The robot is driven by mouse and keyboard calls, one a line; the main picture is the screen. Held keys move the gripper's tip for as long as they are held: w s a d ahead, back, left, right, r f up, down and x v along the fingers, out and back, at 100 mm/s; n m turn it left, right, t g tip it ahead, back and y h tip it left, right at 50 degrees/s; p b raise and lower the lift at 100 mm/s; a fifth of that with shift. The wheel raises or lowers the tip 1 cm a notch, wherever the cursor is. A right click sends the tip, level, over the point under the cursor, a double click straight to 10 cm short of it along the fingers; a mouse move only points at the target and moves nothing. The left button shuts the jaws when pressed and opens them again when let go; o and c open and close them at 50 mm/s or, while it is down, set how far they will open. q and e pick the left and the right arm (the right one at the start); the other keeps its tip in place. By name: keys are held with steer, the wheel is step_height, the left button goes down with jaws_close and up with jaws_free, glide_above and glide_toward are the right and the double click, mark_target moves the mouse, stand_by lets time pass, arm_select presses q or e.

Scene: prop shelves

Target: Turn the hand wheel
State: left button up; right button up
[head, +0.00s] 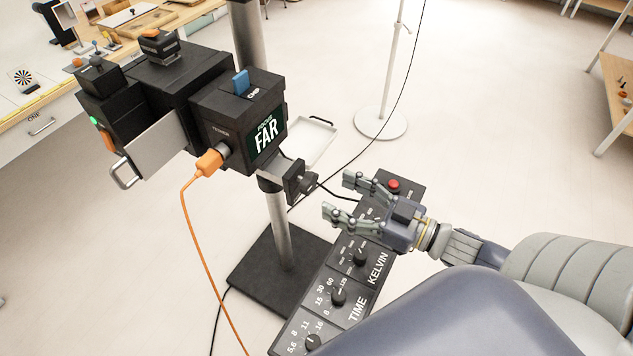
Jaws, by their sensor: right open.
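I cannot clearly make out a hand wheel in the head view. A black block-shaped fitting (300,182) sticks out from the metal column (278,225), below a black boxy device (240,120) marked FAR. I cannot tell whether this fitting carries the wheel. My right gripper (338,197) is open and empty. Its two fingers point left toward the fitting, with a gap between them and it. It hovers over a dark control panel (352,268) with knobs marked KELVIN and TIME. My left gripper is not in view.
An orange cable (191,215) hangs from the device's orange plug. A red button (394,185) sits at the panel's far end. The column stands on a black base plate (262,268). A white round-footed stand (381,123) is behind.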

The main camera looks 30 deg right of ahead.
mark_target(313, 185)
steer(key=x, duration=0.3)
steer(key=shift+r, duration=0.1)
steer(key=shift+p+x, duration=0.5)
steer(key=shift+x, duration=0.7)
steer(key=shift+w+a, duration=0.1)
steer(key=shift+w, duration=0.15)
steer(key=shift+w+a, duration=0.1)
steer(key=shift+w, duration=0.05)
steer(key=shift+w+a, duration=0.1)
steer(key=shift+c, duration=0.6)
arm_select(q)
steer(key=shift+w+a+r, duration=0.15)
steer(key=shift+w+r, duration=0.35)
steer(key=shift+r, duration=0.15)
arm_select(e)
steer(key=c, duration=0.9)
